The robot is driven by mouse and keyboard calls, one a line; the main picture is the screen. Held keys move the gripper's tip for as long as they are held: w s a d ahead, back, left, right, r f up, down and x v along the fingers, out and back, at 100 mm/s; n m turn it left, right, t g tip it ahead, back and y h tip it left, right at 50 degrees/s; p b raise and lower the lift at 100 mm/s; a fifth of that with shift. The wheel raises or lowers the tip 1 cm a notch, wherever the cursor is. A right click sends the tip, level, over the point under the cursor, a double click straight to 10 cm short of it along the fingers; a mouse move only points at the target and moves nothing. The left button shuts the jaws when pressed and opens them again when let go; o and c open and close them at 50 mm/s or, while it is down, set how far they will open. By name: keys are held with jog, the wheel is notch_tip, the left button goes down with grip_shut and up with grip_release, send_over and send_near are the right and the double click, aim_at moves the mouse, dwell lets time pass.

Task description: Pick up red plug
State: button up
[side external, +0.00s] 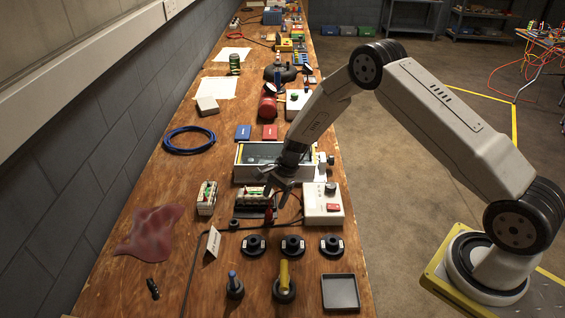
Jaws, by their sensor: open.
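A small dark red piece (268,213), which looks like the red plug, stands at the front edge of a black charger block (252,212). My gripper (276,197) points down just above and beside it with its jaws open. I cannot tell whether a finger touches the red piece. The block has a row of white and green parts on top, partly hidden by my gripper.
A white control box (323,204) with a red button stands close on the right. A similar small block (207,198) is on the left. Black round holders (292,245) and an empty tray (340,293) lie in front. A glass-topped case (262,155) stands behind.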

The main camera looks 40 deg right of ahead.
aim_at(270, 210)
jog(key=shift+x, duration=2.65)
jog(key=shift+s, duration=0.1)
grip_shut()
